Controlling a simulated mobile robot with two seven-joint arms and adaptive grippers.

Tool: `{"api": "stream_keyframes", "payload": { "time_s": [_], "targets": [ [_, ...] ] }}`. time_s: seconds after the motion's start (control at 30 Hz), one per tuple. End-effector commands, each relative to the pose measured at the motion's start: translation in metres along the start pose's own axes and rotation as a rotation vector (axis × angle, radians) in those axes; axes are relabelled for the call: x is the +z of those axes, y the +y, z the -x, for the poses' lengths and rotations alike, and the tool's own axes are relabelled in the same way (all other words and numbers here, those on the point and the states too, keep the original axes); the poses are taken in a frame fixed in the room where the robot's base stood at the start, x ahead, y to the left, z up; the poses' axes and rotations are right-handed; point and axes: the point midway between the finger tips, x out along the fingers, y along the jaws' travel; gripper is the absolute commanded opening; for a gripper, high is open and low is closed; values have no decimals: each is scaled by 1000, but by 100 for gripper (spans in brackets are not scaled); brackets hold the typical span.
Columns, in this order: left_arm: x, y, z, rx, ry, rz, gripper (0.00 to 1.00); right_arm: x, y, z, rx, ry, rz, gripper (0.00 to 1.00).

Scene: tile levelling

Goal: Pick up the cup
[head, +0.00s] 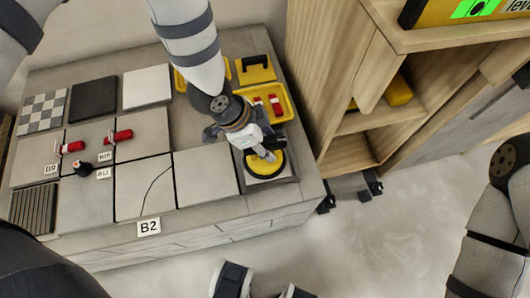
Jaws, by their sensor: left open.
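The cup appears to be the round yellow suction cup (261,168) with a dark rim, at the right front of the tiled table. It sits in a square grey recess or tray at the end of the front tile row. My left gripper (264,154) is open directly over it, with the fingers pointing down at its top. The fingers and wrist hide part of the cup's upper side. I cannot tell whether the fingers touch it.
Behind the cup is a yellow tray (286,98) with red pieces and a yellow black-handled block (255,71). A wooden shelf (335,75) stands close right; floor is open in front.

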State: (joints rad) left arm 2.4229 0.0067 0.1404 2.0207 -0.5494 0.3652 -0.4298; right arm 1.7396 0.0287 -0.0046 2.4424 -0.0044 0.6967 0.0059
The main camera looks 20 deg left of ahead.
Motion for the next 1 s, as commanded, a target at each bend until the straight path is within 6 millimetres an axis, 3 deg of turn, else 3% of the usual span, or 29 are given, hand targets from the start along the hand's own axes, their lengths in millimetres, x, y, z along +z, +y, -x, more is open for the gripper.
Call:
{"api": "stream_keyframes", "payload": {
  "time_s": [0.1, 0.27, 0.3, 0.73, 0.87, 1.0],
  "targets": [
    [0, 0, 1, 0, 0, 0, 39, 0, 0, 1, 0, 1, 0, 86],
    [0, 0, 1, 0, 0, 0, 3, 0, 0, 1, 0, 1, 0, 86],
    [0, 0, 1, 0, 0, 0, 0, 0, 0, 1, 0, 1, 0, 86],
    [-5, -1, 10, -1, 2, -1, 0, 0, 0, 3, 0, 5, 0, 86],
    [-15, -1, 32, -4, 5, -3, 0, -1, 0, 10, -1, 16, 0, 86],
    [-22, 27, 68, -4, 3, -8, 0, -2, 0, 23, -1, 39, 0, 86]
  ]
}}
